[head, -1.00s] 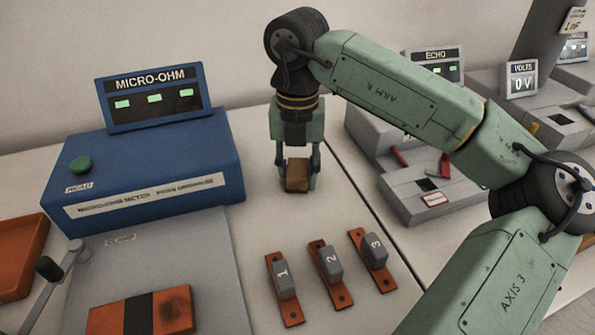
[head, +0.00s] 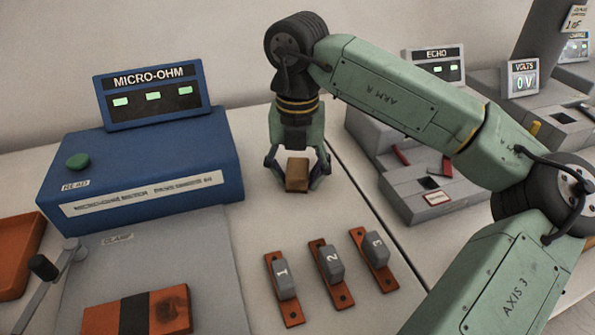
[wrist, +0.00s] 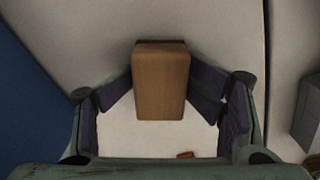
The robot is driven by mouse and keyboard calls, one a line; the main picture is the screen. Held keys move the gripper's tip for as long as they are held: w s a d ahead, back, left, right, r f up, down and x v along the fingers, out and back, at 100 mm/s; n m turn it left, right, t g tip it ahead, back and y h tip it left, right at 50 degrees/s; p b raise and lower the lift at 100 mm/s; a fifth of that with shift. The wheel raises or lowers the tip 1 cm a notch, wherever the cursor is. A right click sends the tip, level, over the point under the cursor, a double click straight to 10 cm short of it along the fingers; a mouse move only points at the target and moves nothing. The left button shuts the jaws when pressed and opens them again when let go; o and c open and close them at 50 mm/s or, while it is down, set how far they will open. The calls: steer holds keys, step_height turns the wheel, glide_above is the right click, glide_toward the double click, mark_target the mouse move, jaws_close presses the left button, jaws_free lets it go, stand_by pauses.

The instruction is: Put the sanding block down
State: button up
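The sanding block (head: 298,175) is a small brown block on the pale bench top, to the right of the blue micro-ohm meter. The block appears to rest on the bench.
The blue MICRO-OHM meter (head: 140,165) stands left of the gripper. Grey blocks numbered 1 (head: 285,280), 2 (head: 331,264) and 3 (head: 375,248) sit on copper-coloured strips in front. A grey ECHO unit (head: 430,185) stands to the right. An orange tray (head: 22,240) is at far left.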

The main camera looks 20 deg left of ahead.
mark_target(298, 167)
step_height(298, 167, up, 13)
steer(key=p, duration=0.7)
steer(key=shift+p, duration=0.3)
steer(key=shift+r, duration=0.1)
